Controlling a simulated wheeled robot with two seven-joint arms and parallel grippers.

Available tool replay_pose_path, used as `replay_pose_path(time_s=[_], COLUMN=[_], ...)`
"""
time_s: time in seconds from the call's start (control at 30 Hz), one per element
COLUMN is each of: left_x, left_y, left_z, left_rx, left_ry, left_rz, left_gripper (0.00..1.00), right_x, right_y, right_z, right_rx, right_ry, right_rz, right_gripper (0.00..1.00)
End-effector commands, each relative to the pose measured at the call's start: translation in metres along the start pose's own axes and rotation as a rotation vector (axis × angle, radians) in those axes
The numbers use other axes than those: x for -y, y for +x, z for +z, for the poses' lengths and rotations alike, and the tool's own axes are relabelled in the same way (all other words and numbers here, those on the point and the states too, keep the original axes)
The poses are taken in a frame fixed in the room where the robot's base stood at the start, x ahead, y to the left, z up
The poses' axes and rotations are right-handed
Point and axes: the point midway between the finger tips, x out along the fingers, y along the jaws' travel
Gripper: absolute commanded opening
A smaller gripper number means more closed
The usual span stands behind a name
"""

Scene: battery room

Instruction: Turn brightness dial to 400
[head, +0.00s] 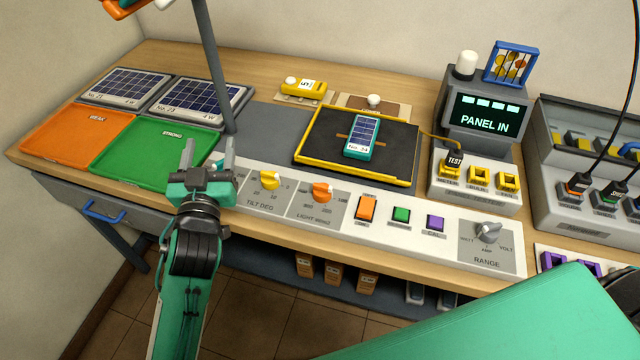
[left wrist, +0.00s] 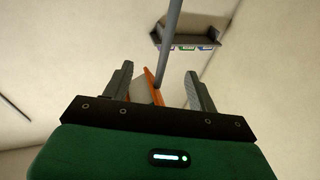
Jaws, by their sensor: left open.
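The brightness dial, an orange knob (head: 322,192) marked LIGHT, sits on the white control strip in the head view. Its pointer direction and exact reading are too small to tell. My left gripper (head: 208,152) is open and empty, to the left of the dial and apart from it, by the green mat and the grey pole. In the left wrist view the two fingers (left wrist: 159,88) stand apart with nothing gripped, against the wall and an orange lamp part. My right gripper is not in view.
A yellow tilt dial (head: 269,181) lies between my left gripper and the orange knob. Orange (head: 367,207), green (head: 401,214) and purple (head: 435,222) buttons and a grey range knob (head: 488,232) follow rightward. A grey pole (head: 214,70) rises near the gripper. A yellow-edged tray (head: 398,180) stands behind.

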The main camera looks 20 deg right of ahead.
Motion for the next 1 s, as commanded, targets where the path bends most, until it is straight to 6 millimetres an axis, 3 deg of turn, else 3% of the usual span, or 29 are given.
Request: replay_pose_path(time_s=[0.03, 0.1, 0.2, 0.33, 0.47, 0.6, 0.73, 0.87, 1.0], left_x=[-0.021, -0.056, -0.109, -0.181, -0.247, -0.303, -0.331, -0.33, -0.3], left_y=[0.016, 0.028, 0.033, 0.018, -0.011, -0.045, -0.068, -0.074, -0.057], left_z=[-0.031, -0.071, -0.121, -0.167, -0.186, -0.174, -0.14, -0.095, -0.054], left_rx=[-0.115, -0.272, -0.476, -0.695, -0.844, -0.902, -0.843, -0.655, -0.315], left_ry=[0.012, 0.028, 0.065, 0.141, 0.259, 0.441, 0.667, 0.946, 1.277], left_rz=[0.063, 0.17, 0.351, 0.632, 0.952, 1.32, 1.657, 1.95, 2.159], left_gripper=[0.59, 0.59, 0.59, 0.59, 0.59, 0.59, 0.59, 0.59, 0.59], right_x=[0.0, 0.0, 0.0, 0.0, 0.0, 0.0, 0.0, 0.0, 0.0], right_y=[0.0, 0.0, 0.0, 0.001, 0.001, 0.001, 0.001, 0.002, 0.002], right_z=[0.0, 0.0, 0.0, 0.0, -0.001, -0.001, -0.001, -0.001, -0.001], right_rx=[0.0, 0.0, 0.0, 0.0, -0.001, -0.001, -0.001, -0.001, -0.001], right_ry=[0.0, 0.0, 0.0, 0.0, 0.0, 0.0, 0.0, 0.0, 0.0], right_rz=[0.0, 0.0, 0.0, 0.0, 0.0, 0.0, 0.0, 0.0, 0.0], right_gripper=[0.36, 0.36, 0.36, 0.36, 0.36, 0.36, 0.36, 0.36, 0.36])
